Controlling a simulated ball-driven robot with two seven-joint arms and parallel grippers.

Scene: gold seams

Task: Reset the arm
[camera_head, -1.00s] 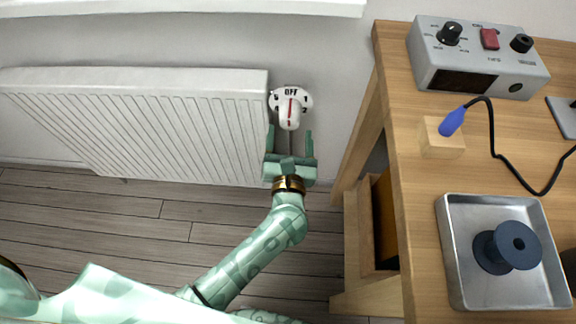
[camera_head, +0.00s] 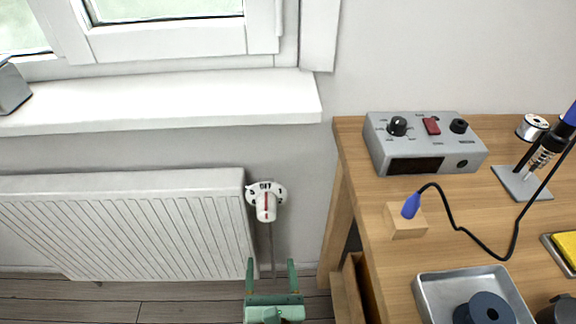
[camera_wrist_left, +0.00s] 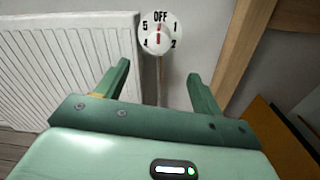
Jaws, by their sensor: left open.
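My left gripper (camera_head: 272,280) is at the bottom of the head view, pointing up. Its two green fingers are apart and nothing is between them. In the left wrist view the open fingers (camera_wrist_left: 157,85) also show with an empty gap. A white radiator knob (camera_head: 265,202) with a red line and OFF at its top is above the gripper in the head view, apart from the fingers. The knob also shows in the left wrist view (camera_wrist_left: 160,33), beyond the fingertips. My right gripper is not in view.
A white radiator (camera_head: 130,228) is left of the knob. A wooden workbench (camera_head: 352,165) on the right carries a grey control box (camera_head: 420,140), a wooden block (camera_head: 406,222) with a blue-tipped cable, and a metal tray (camera_head: 432,288) with a dark spool (camera_head: 484,308). A window sill (camera_head: 160,103) is above.

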